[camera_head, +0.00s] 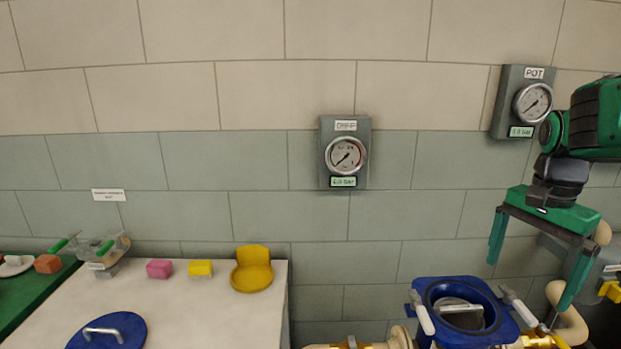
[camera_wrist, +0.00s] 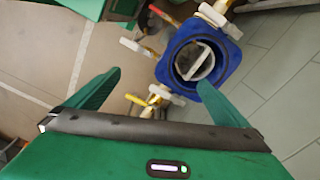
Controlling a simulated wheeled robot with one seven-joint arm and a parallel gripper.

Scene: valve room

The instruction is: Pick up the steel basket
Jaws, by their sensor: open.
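The steel basket (camera_head: 459,322) sits inside the round opening of the blue housing (camera_head: 425,291), with its pale flat handle (camera_head: 461,308) across the top. In the wrist view the basket (camera_wrist: 207,73) and its handle (camera_wrist: 197,61) show inside the blue housing (camera_wrist: 229,67), right of the middle. My gripper (camera_head: 528,284) is open and empty, fingers pointing down, above and to the right of the housing in the head view. In the wrist view my gripper's fingers (camera_wrist: 160,77) are spread wide, and the basket lies beyond the right fingertip. The basket's lower part is hidden.
A blue lid (camera_head: 105,331) with a grey handle lies on the white counter (camera_head: 220,310) at left. A yellow scoop-like holder (camera_head: 252,270), yellow block (camera_head: 200,268) and pink block (camera_head: 159,268) stand along its back. Light clamp handles (camera_head: 424,314) flank the housing. Gauges (camera_head: 346,156) hang on the wall.

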